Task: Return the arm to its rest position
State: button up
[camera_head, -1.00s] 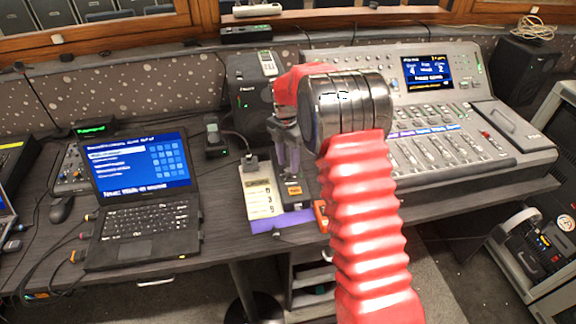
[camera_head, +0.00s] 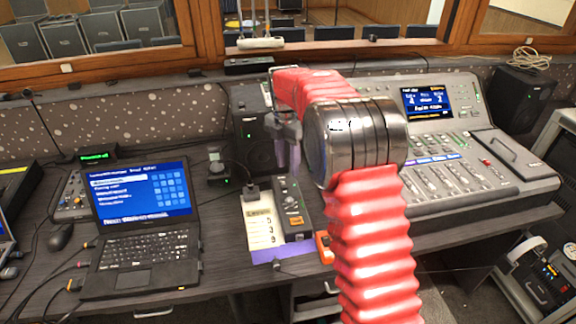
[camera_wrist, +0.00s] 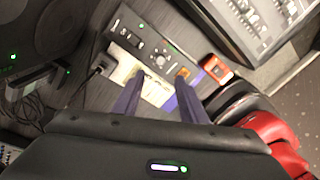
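My red, ribbed arm (camera_head: 372,240) rises in front of the desk in the head view, with a shiny metal joint at its bend. My gripper (camera_head: 287,160) hangs from its far end, pointing down above a small grey control box (camera_head: 291,205) with a knob and an orange label. In the wrist view, the two purple fingers of my gripper (camera_wrist: 161,78) stand apart with nothing between them. The small box (camera_wrist: 150,48) lies beyond the fingertips, apart from them. Part of the gripper's body is hidden behind the arm in the head view.
A paper card (camera_head: 260,227) lies beside the box. An open laptop (camera_head: 143,225) stands left, a large mixing console (camera_head: 440,180) right. A black speaker (camera_head: 250,130) stands close behind my gripper. An orange object (camera_head: 324,247) sits at the desk edge.

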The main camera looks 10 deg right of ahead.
dwell(0.3)
jog(key=s+r+m+t, duration=0.2)
jog(key=s+m, duration=0.6)
jog(key=s, duration=0.4)
jog(key=s+r+m+t, duration=0.2)
jog(key=s+r+m, duration=0.3)
jog(key=s, duration=0.8)
jog(key=s+r+m+t, duration=0.2)
jog(key=s+r+m, duration=0.1)
jog(key=s+m, duration=0.8)
jog(key=shift+s+d+r, duration=0.3)
jog(key=shift+s, duration=0.35)
